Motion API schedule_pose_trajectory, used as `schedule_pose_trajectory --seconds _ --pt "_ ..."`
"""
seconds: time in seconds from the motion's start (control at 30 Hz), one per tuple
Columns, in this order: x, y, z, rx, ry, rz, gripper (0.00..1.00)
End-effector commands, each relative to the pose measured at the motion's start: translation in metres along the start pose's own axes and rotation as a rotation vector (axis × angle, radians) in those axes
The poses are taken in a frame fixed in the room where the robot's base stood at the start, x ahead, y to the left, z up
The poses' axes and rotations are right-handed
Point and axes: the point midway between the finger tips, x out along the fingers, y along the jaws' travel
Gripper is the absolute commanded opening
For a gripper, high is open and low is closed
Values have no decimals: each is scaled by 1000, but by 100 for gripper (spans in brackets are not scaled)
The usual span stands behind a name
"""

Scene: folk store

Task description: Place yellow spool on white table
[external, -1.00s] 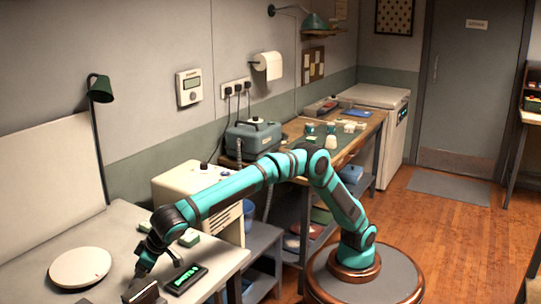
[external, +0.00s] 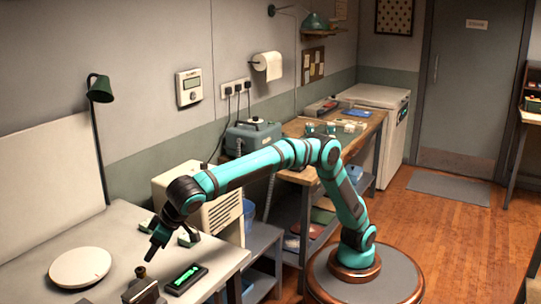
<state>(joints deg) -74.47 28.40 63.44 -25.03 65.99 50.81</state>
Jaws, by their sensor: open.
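The white table (external: 120,223) fills the lower left, with a pale top. A small yellowish-brown piece (external: 141,272), which looks like the yellow spool, stands on a grey block-shaped object (external: 143,292) at the table's front. It is small, so I cannot be sure of its shape. My gripper (external: 152,254) points down just above and slightly right of this piece. It is open, holds nothing that I can see, and seems apart from the piece.
A round white disc (external: 80,267) lies on the table to the left. A black device with a green display (external: 187,279) lies right of the block. A green lamp (external: 100,90) stands at the back. A cream machine (external: 222,235) stands beyond the table.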

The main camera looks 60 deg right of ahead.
Motion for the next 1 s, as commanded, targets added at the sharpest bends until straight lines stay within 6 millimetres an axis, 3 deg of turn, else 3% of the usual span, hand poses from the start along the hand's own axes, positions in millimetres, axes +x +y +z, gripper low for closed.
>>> schedule_pose_trajectory --seconds 0.2,0.47,0.57,0.67,0.8,1.0 --pt "-15 0 0 0 0 0 52" --pt "-17 1 0 1 0 0 52" --pt "-19 12 -6 5 4 -3 52" --pt "-26 44 -21 19 16 -12 52" --pt "-43 117 -48 45 47 -30 52" --pt "-73 228 -72 83 106 -54 52"
